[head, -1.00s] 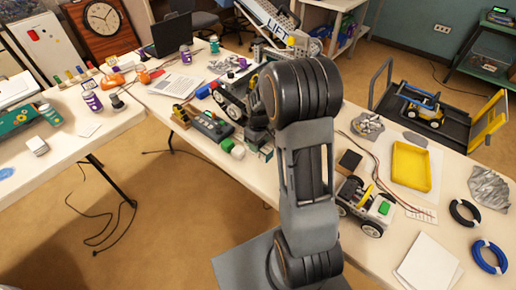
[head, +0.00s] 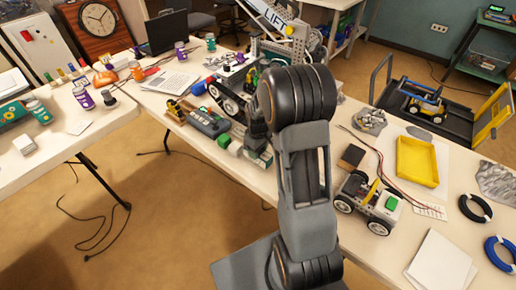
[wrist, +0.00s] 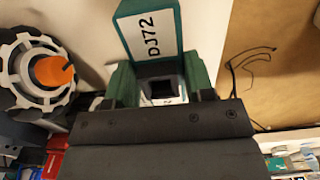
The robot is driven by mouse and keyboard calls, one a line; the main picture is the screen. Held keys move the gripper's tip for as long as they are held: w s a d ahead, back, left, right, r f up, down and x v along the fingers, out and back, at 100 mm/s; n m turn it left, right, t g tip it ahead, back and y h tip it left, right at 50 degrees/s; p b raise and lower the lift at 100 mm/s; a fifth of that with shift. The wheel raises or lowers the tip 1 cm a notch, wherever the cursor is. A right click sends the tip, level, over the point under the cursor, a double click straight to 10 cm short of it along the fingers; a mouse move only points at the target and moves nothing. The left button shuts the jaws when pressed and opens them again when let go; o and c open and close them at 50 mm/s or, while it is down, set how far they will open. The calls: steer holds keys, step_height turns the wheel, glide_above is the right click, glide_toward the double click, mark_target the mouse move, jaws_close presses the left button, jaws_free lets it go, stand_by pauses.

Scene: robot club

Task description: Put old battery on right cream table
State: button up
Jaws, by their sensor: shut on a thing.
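A teal block with a white label reading DJ72 (wrist: 150,38), which looks like the old battery, shows at the top of the wrist view. My gripper (wrist: 160,85) is shut on it, with the dark gripper body across the bottom hiding the near part. In the head view my arm hides most of the gripper, and a teal and grey piece (head: 257,153) shows just left of the arm. The right cream table (head: 388,250) runs behind and to the right of my arm. Whether the block touches the table cannot be told.
A wheeled model (head: 368,203), a yellow tray (head: 417,162) and white sheets (head: 440,264) lie on the right table. A control box (head: 208,122) and a large wheeled robot (head: 228,98) are left of my arm. Another cream table (head: 75,120) stands at the left.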

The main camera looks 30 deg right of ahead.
steer(key=shift+f, duration=0.6)
steer(key=shift+f+b, duration=0.5)
steer(key=shift+b, duration=0.1)
steer(key=o, duration=1.3)
steer(key=shift+o, duration=0.2)
steer(key=shift+s, duration=0.1)
steer(key=shift+r+p, duration=2.65)
steer(key=shift+r, duration=0.9)
